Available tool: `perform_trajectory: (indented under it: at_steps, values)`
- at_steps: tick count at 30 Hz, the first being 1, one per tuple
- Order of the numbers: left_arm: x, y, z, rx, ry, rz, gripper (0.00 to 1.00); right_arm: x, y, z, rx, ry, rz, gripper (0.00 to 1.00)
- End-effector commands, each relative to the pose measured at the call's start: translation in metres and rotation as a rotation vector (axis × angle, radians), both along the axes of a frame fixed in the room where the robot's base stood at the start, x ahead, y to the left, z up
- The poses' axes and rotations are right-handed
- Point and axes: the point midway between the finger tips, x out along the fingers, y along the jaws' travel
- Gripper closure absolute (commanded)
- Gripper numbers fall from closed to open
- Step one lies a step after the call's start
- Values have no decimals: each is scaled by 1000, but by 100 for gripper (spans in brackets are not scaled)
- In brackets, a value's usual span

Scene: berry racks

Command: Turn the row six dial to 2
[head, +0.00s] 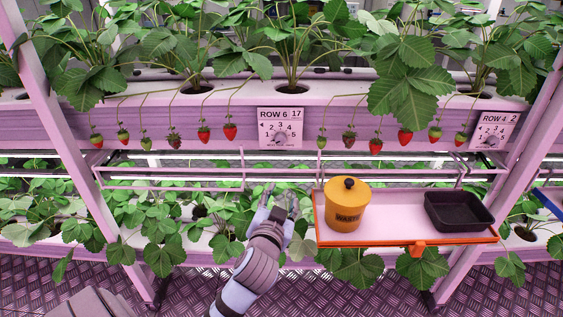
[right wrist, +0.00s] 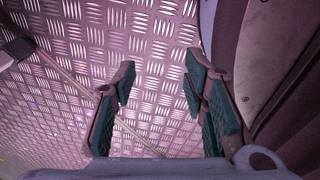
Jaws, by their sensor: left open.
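The white row six plate (head: 280,115) is fixed to the front of the upper planter, marked "ROW 6 17" with numbers in an arc. Its grey dial (head: 280,138) sits low on the plate; which number it points to is too small to tell. My left gripper (head: 280,203) is open and empty, below the plate and apart from it, just left of the orange tray. My right gripper (right wrist: 158,85) shows in the right wrist view, open and empty over the metal floor.
A row four plate (head: 494,130) is at the right. The orange-edged tray (head: 400,242) holds a yellow lidded waste pot (head: 346,205) and a black bin (head: 459,211). Strawberries (head: 230,131) hang on both sides of the row six plate. A pink rail (head: 170,188) crosses below.

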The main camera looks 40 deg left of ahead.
Motion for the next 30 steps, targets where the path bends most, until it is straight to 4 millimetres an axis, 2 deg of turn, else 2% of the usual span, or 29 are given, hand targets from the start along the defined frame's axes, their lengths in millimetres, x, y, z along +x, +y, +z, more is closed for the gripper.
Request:
perform_trajectory:
  at_steps: [1, 3, 6, 8, 13, 18, 21, 25, 30]
  values:
    - [-9, 1, 34, 2, -87, 22, 56, 2, -1, -6, -2, -3, 2, 60]
    - [-23, 4, 69, 0, -171, 49, 56, 3, -2, -7, -4, -5, 5, 60]
    - [-25, 7, 87, -3, -217, 62, 56, 4, -4, -8, -6, -6, 6, 60]
    - [-17, 12, 89, 1, -220, 62, 56, 4, -4, -10, -7, -6, 7, 60]
    - [21, 36, 87, 1, -217, 65, 56, 5, -6, -20, -9, -5, 4, 60]
    - [64, 60, 86, -3, -215, 64, 56, 26, 6, -26, 11, -49, -16, 60]
    - [81, 70, 86, -4, -215, 63, 56, 34, 9, -27, 17, -64, -22, 60]
    - [91, 76, 87, -3, -214, 62, 56, 40, 11, -27, 21, -72, -26, 60]
    - [94, 77, 88, -3, -215, 59, 56, 41, 11, -27, 22, -75, -28, 60]
